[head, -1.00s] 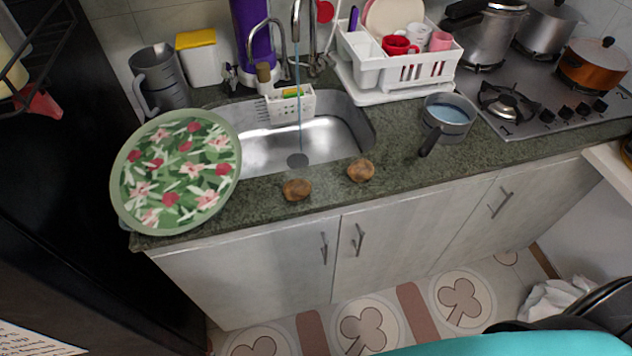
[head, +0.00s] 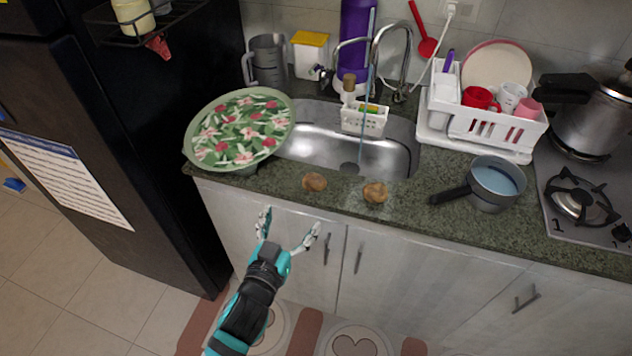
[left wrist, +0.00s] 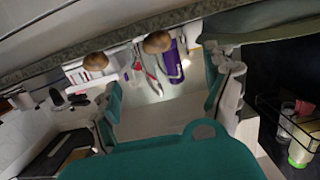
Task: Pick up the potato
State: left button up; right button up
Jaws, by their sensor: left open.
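Two brown potatoes lie apart on the front strip of the green stone counter (head: 440,217), before the sink. The left potato (head: 314,182) is the nearer one to my left gripper (head: 290,222). The right potato (head: 376,192) lies a little farther along. My left gripper is open and empty, in front of the cabinet doors, below and left of the left potato in the picture. The tilted left wrist view shows both potatoes, the left one (left wrist: 158,42) and the right one (left wrist: 96,60), beyond the spread fingers. My right gripper is not in view.
A floral round plate (head: 240,128) sits at the counter's left end, beside the black fridge (head: 130,150). Behind the potatoes is the steel sink (head: 312,145) with running water. A pan (head: 492,184) with a dark handle stands to the right, near the dish rack (head: 480,120).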

aim_at(312, 185)
pick_arm(q)
jog(key=p+x, duration=0.1)
jog(key=x, duration=0.7)
jog(key=shift+w+d, duration=0.15)
jog(key=shift+w+d+f, duration=0.15)
jog(key=shift+w, duration=0.3)
jog(key=shift+w+d+p, duration=0.15)
jog(key=shift+w+p, duration=0.15)
jog(key=shift+w, duration=0.05)
jog(key=x, duration=0.3)
jog(key=shift+w+d+f, duration=0.1)
jog(key=shift+d+f, duration=0.05)
jog(key=shift+d, duration=0.15)
jog(key=shift+w+d+f, duration=0.1)
jog(key=shift+w+f, duration=0.05)
jog(key=shift+w, duration=0.25)
jog(key=shift+s, duration=0.1)
jog(key=c, duration=1.1)
jog(key=shift+c, duration=0.9)
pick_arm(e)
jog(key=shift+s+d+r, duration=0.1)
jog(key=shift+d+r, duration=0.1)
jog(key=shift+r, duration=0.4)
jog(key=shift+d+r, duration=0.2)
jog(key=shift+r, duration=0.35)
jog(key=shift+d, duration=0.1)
